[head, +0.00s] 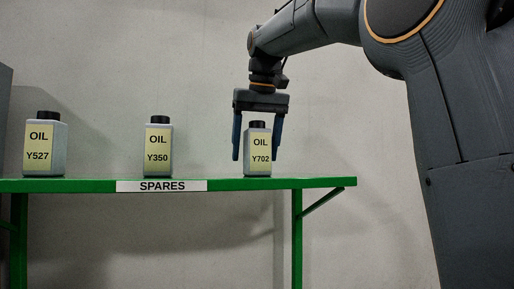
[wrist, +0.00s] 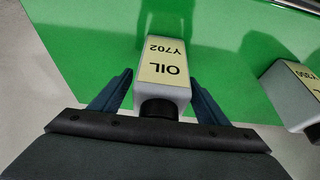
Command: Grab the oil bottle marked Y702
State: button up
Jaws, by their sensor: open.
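The oil bottle marked Y702 (head: 258,153) stands upright near the right end of the green shelf, a pale grey bottle with a black cap and a yellow label. It also shows in the wrist view (wrist: 165,62), its cap toward my gripper. My gripper (head: 258,158) points down over this bottle from above. Its two blue fingers are open, one on each side of the bottle. In the wrist view the fingers (wrist: 160,92) also flank the bottle, with a visible gap on the left; the gap on the right is harder to tell.
The bottle marked Y350 (head: 158,150) stands mid-shelf, and the bottle marked Y527 (head: 45,147) stands at the left. The green shelf (head: 320,182) carries a SPARES sign (head: 162,186) on its front edge. Bare shelf lies between the bottles. A pale wall is behind.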

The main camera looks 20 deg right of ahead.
jog(key=shift+w+f, duration=0.1)
jog(key=shift+f, duration=0.1)
jog(key=c, duration=1.4)
jog(key=shift+r, duration=0.15)
